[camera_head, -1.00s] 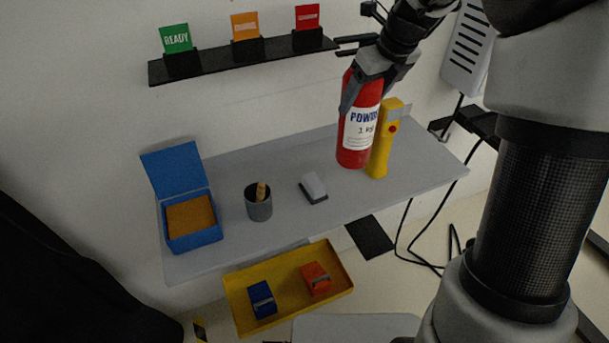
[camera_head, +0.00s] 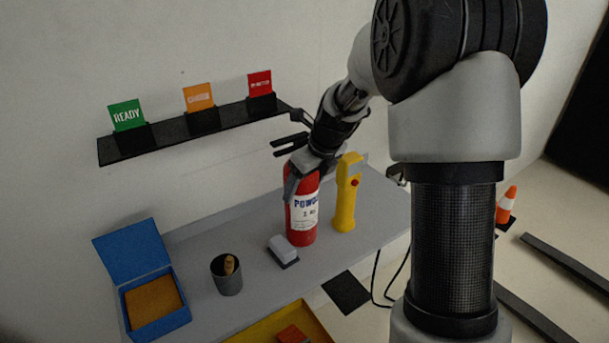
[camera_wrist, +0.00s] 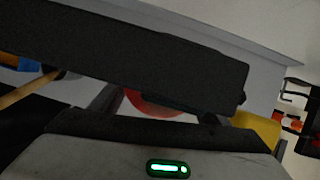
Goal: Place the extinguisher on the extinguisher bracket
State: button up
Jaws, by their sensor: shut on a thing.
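The red extinguisher (camera_head: 303,222) with a white "POWDER" label is upright in the head view, over the grey table between the yellow device and the grey-white block. I cannot tell whether its base touches the table. My gripper (camera_head: 303,178) is shut on its upper part from above. In the wrist view a red patch of the extinguisher (camera_wrist: 160,106) shows beyond the fingers, mostly hidden by a wide dark bar. I cannot make out the extinguisher bracket in either view.
The yellow device (camera_head: 346,200) stands close right of the extinguisher, the block (camera_head: 283,252) close at its left front. A grey cup (camera_head: 227,279) and an open blue box (camera_head: 140,300) are further left. A black wall shelf (camera_head: 190,132) holds several cards. A yellow tray (camera_head: 262,328) is below.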

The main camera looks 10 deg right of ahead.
jog(key=shift+w, duration=0.1)
dwell(0.3)
jog(key=o, duration=2.1)
jog(key=shift+f, duration=0.2)
